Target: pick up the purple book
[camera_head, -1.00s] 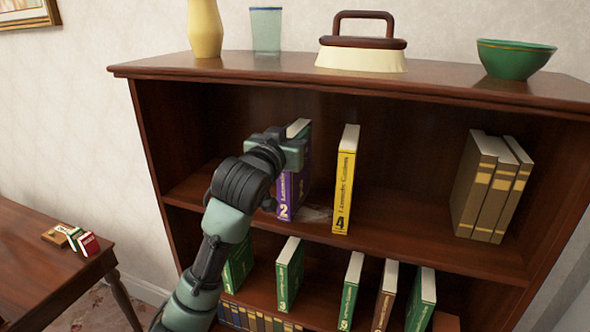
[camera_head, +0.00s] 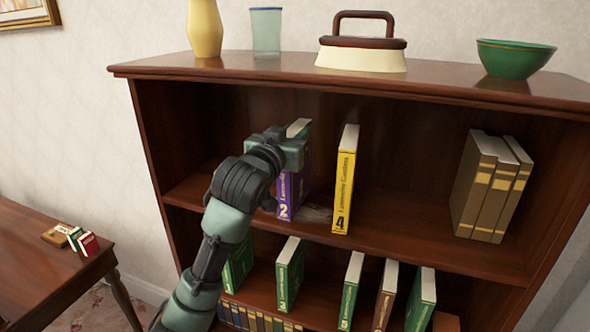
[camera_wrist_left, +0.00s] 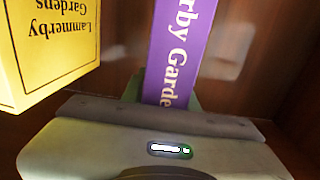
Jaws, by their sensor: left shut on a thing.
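The purple book (camera_head: 286,196) stands upright on the upper shelf of the dark wood bookcase, its spine marked with a 2. It also shows in the left wrist view (camera_wrist_left: 180,50), running down between the fingers. My left gripper (camera_head: 290,152) is at the upper part of the book and shut on it. The gripper hides part of the spine. The book's lower end appears at the shelf surface. My right gripper is not in view.
A yellow book (camera_head: 345,180) marked 4 stands just right of the purple one. Several brown books (camera_head: 487,190) lean at the shelf's right. The bookcase top (camera_head: 260,68) is above my gripper. Green books (camera_head: 289,275) stand on the shelf below.

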